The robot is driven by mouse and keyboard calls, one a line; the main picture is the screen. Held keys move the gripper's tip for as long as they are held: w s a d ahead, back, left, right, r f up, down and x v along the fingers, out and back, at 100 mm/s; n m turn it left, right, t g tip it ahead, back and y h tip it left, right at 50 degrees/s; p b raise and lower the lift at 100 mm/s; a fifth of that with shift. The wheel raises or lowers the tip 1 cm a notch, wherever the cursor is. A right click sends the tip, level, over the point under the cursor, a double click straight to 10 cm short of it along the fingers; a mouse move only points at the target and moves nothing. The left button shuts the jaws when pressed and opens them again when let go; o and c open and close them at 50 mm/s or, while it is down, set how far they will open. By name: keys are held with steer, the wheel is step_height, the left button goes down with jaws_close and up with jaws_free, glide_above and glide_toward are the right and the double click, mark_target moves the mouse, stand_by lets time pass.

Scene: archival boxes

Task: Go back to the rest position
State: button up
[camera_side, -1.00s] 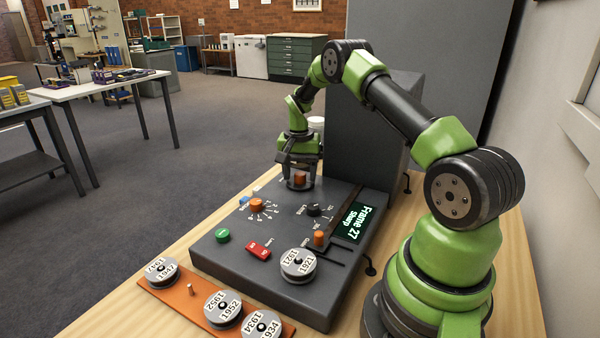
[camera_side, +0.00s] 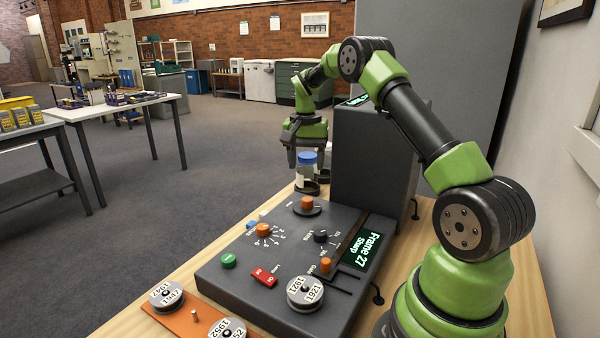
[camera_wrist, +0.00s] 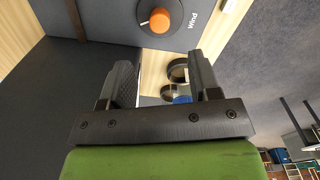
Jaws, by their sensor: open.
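My gripper (camera_side: 307,146) is open and empty in the side view, raised beyond the far end of the dark control panel (camera_side: 240,283). A blue-capped jar (camera_side: 306,172) shows just below and behind the fingers; I cannot tell the exact gap. In the wrist view the two fingers of my gripper (camera_wrist: 160,85) are spread apart. The orange Wind knob (camera_wrist: 160,19) is at the top of that view, clear of the fingers. The same knob (camera_side: 307,202) shows at the panel's far end. Part of a blue cap (camera_wrist: 182,99) shows between the fingers.
A tall dark grey housing (camera_side: 370,155) stands right of my gripper. The panel carries a green button (camera_side: 229,261), a red switch (camera_side: 264,280) and a reel marked 1921 (camera_side: 305,292). More reels sit on an orange rack (camera_side: 190,322). The panel screen (camera_side: 368,250) reads "Frame 27 Sharp".

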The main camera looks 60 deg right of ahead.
steer(key=s+a+r+n+t, duration=0.2)
steer(key=a+r, duration=0.5)
steer(key=s+a+r+n+t, duration=0.1)
steer(key=s+a+r+n, duration=0.1)
steer(key=a+r, duration=0.5)
steer(key=s+a+r+n+t+y, duration=0.1)
steer(key=s+a+n+t, duration=0.3)
steer(key=s+a, duration=0.8)
steer(key=s+n+y, duration=0.1)
steer(key=s+n, duration=0.1)
steer(key=s, duration=0.1)
steer(key=shift+s, duration=0.25)
steer(key=shift+c, duration=0.2)
stand_by(1.4)
